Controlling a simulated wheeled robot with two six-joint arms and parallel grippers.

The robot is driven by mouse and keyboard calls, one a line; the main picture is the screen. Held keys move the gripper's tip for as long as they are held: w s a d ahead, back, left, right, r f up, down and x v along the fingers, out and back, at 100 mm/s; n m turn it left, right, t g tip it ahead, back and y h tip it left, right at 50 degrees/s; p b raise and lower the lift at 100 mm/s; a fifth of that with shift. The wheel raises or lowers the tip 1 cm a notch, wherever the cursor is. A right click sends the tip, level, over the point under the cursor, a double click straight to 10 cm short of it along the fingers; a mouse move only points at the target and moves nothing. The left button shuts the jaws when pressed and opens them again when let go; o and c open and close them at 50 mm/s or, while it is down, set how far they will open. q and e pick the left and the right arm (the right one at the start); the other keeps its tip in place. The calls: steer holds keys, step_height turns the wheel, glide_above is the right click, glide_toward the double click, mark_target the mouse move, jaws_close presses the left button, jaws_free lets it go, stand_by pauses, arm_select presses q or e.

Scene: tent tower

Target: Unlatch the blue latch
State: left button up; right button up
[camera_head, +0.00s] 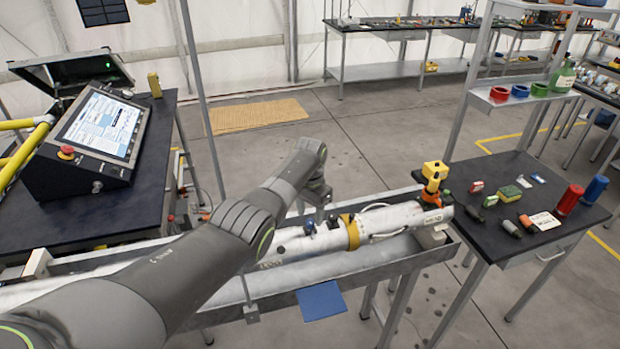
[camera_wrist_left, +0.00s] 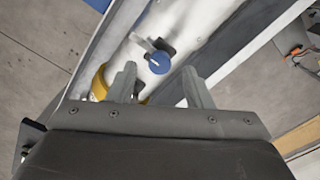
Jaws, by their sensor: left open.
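The blue latch (camera_wrist_left: 158,62) shows in the left wrist view as a round blue knob with a pale line on it, beside a small metal bracket on a white tube (camera_wrist_left: 185,25). In the head view the blue latch (camera_head: 309,227) is a small blue spot on top of the white tube (camera_head: 290,243). My left gripper (camera_wrist_left: 160,82) is open, and its two fingers lie on either side of the knob in the picture. I cannot tell how far above it they are. In the head view my left gripper (camera_head: 325,212) hangs over the tube near the latch. My right gripper is out of view.
A yellow band (camera_head: 349,231) circles the tube right of the latch. The tube lies in a metal trough (camera_head: 350,268). A control console (camera_head: 95,135) stands at left. A dark table (camera_head: 530,225) with several small items stands at right.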

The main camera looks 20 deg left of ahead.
mark_target(310, 221)
arm_select(q)
step_height(310, 221, up, 16)
steer(key=b, duration=0.3)
steer(key=shift+f, duration=0.2)
